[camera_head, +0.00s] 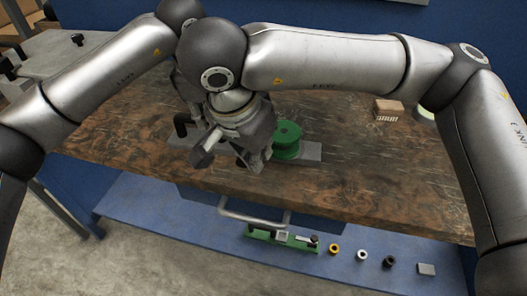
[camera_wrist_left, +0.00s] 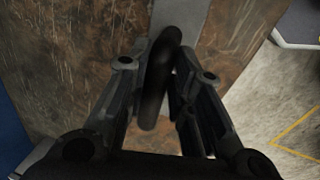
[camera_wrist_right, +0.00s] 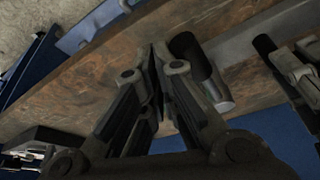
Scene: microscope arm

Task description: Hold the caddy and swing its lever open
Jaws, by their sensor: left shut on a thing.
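The caddy's grey base (camera_head: 308,151) lies on the wooden bench, with a green spool (camera_head: 286,139) on it. Its upright black handle (camera_head: 181,121) is at the left end. My left gripper (camera_head: 195,112) is partly hidden behind my right arm. In the left wrist view the handle (camera_wrist_left: 160,80) stands between its fingers, which are shut on it. My right gripper (camera_head: 256,160) is low over the caddy, left of the spool. In the right wrist view its fingers are together with nothing seen between them. A dark cylinder with a grey end (camera_wrist_right: 200,65), possibly the lever, is right beside them.
A small tan block (camera_head: 388,108) and a pale green round thing (camera_head: 426,113) are at the back right of the bench. A blue lower shelf (camera_head: 190,212) holds a green fixture (camera_head: 285,239) and several small rings. The bench's right half is mostly clear.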

